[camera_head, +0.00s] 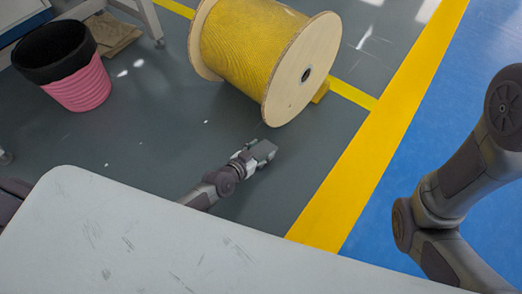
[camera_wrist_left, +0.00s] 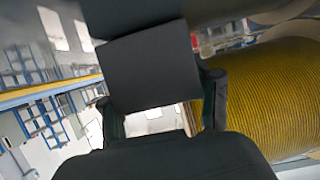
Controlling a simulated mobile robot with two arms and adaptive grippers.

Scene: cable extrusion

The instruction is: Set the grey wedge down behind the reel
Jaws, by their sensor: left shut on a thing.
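The reel (camera_head: 255,45) is a large wooden-flanged drum wound with yellow cable, lying on its side on the grey floor. It also fills the right of the left wrist view (camera_wrist_left: 268,100). My left gripper (camera_head: 247,157) is near the floor, in front of the reel's right flange. It is shut on the grey wedge (camera_head: 263,150), which points up and right, apart from the reel in the picture. In the left wrist view the wedge (camera_wrist_left: 150,65) is a dark block between the two fingers. My right arm shows at the right, but its gripper is out of view.
A yellow block (camera_head: 321,92) sits by the reel's right flange. A pale table (camera_head: 130,235) covers the front left. A pink bin (camera_head: 80,88) with a black liner stands at the left. Grey floor right of the wedge is clear up to a yellow line (camera_head: 375,135).

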